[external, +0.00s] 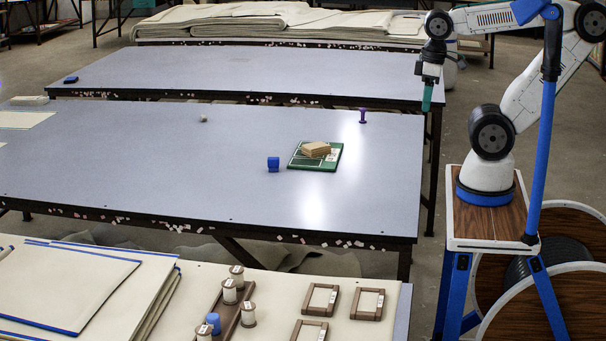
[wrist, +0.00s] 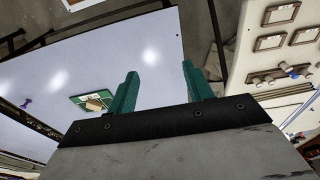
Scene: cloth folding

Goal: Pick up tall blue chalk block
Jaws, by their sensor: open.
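A blue block (external: 273,164) stands on the grey table (external: 150,160), just left of a green board; it is the only blue block I make out on that table's middle. I cannot make it out in the wrist view, where my gripper may hide it. My gripper (external: 428,95) hangs high past the table's right edge, well to the right of the block and apart from it. In the wrist view my gripper's two green fingers (wrist: 160,85) are spread apart with nothing between them.
The green board (external: 300,163) carries a tan block (external: 316,149). A purple peg-like thing (external: 363,116) stands behind it. The front table holds spools (external: 229,291) and wooden frames (external: 368,303). The grey table's middle is mostly clear.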

